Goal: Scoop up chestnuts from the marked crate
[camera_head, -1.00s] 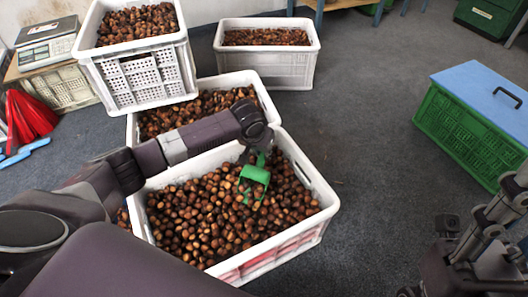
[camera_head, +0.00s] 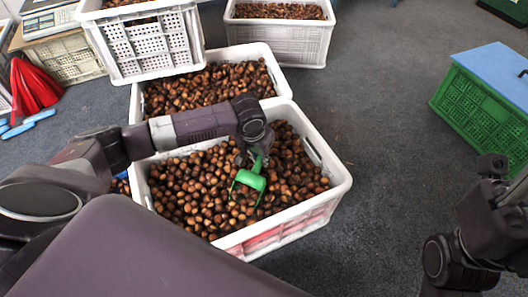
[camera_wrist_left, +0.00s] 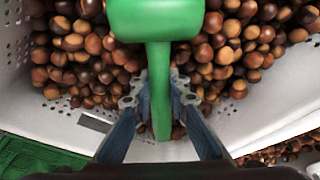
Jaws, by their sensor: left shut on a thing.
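The front white crate (camera_head: 337,192), with red marking on its outer side, is filled with brown chestnuts (camera_head: 190,196). My left gripper (camera_head: 251,155) is over this crate and shut on the handle of a green scoop (camera_head: 250,180). The scoop rests at the surface of the chestnuts; whether any lie in it cannot be told. In the left wrist view, my left gripper's fingers (camera_wrist_left: 158,100) clasp the green handle, with the scoop (camera_wrist_left: 155,20) beyond them. Part of my right arm shows at the right edge; its fingers are not clear.
Another chestnut crate (camera_head: 279,78) stands directly behind, with a raised crate (camera_head: 150,45) behind left and one more (camera_head: 279,40) at the back. A green crate with a blue lid (camera_head: 480,110) stands right. A red item (camera_head: 35,85) lies left. Grey floor between is clear.

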